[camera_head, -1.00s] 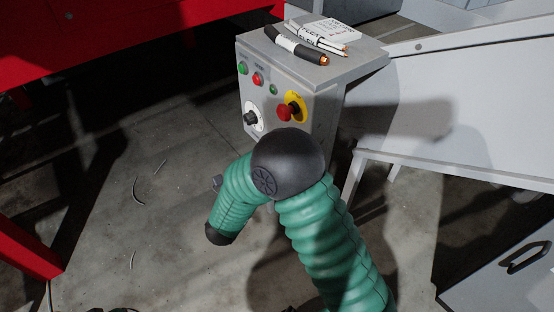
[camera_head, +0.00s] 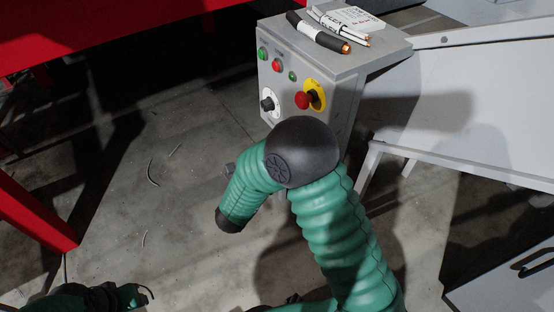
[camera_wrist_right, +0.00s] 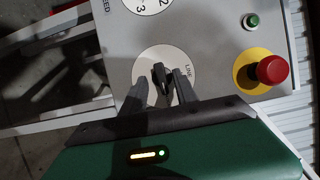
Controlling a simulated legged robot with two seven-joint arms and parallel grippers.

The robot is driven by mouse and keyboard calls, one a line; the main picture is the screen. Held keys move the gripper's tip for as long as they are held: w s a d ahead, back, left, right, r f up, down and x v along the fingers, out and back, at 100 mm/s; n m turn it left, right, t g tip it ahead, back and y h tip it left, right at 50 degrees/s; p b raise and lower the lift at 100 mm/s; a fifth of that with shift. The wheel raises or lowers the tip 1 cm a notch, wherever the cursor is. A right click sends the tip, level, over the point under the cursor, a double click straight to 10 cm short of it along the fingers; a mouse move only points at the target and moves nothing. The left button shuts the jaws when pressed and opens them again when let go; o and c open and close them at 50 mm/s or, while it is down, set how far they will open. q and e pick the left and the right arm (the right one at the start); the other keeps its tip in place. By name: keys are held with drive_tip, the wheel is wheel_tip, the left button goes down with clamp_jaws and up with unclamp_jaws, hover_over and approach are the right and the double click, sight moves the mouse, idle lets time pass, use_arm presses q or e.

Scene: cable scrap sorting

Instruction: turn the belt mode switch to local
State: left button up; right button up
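The belt mode switch is a black knob on a white round dial (camera_head: 270,103) on the front of a grey control box (camera_head: 348,88). In the right wrist view the knob (camera_wrist_right: 161,82) shows between the two fingers of my right gripper (camera_wrist_right: 160,92), with the word LINE on the dial to its right. These fingers are apart, with nothing visibly clamped. In the head view no finger shows at the knob, and my green right arm hides most of that gripper. My left gripper (camera_head: 122,296) is partly in view at the bottom left, dark and unclear.
A red mushroom button on a yellow plate (camera_head: 316,95) sits right of the switch. Green (camera_head: 262,53) and red (camera_head: 278,65) buttons are above it. Cable pieces (camera_head: 318,32) and a white label lie on the box. A red frame (camera_head: 38,215) stands left; cable scraps lie on the floor.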

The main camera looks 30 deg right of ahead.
drive_tip(key=p+v, duration=0.3)
drive_tip(key=v, duration=1.3)
drive_tip(key=shift+w+f, duration=0.1)
